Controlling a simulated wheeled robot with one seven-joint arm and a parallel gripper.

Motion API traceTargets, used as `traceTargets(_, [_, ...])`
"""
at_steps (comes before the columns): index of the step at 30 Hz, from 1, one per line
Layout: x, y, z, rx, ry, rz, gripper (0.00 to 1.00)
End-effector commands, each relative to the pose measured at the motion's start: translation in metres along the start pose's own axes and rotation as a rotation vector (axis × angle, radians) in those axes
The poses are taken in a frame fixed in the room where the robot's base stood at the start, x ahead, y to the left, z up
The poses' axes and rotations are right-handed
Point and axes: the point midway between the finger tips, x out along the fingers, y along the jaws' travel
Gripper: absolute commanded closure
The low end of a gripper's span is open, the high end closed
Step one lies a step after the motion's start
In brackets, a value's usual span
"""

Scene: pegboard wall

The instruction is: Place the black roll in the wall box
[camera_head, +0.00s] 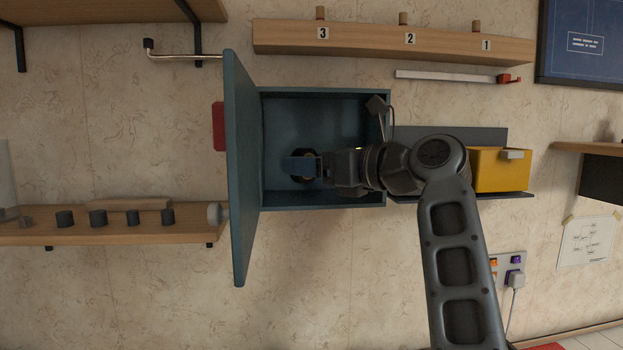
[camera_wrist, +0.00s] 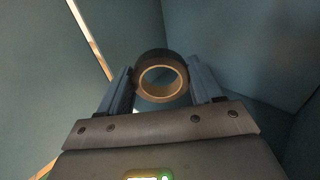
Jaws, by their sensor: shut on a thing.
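The wall box (camera_head: 325,92) is a blue box on the wall with its door (camera_head: 238,170) swung open to the left. My gripper (camera_head: 303,166) reaches into the box from the right front. In the wrist view my gripper (camera_wrist: 163,88) is shut on the black roll (camera_wrist: 150,62), a dark ring with a tan inner core, between its two fingers. In the head view the roll (camera_head: 306,179) is mostly hidden by the gripper. Blue box walls surround it in the wrist view. Whether the roll touches the box floor cannot be told.
A yellow bin (camera_head: 490,172) stands on a dark shelf right of the box. A wooden rail (camera_head: 365,40) with numbered pegs is above. A wooden shelf (camera_head: 110,232) with several dark cylinders is at lower left. The open door borders the box's left side.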

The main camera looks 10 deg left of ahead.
Motion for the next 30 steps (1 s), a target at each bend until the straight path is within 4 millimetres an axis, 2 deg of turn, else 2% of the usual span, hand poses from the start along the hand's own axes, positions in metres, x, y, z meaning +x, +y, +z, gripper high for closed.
traceTargets(3, [0.001,0.0,-0.018,0.003,0.004,0.0,0.65])
traceTargets(6, [0.003,-0.002,-0.026,0.003,0.002,0.0,0.65])
traceTargets(18, [0.004,-0.003,-0.032,0.001,0.001,0.0,0.65])
traceTargets(19, [0.004,-0.003,-0.032,0.001,0.001,0.0,0.33])
traceTargets(26, [0.004,-0.003,-0.032,0.001,0.001,0.0,0.11])
traceTargets(30, [0.004,-0.003,-0.032,0.001,0.001,0.0,0.1])
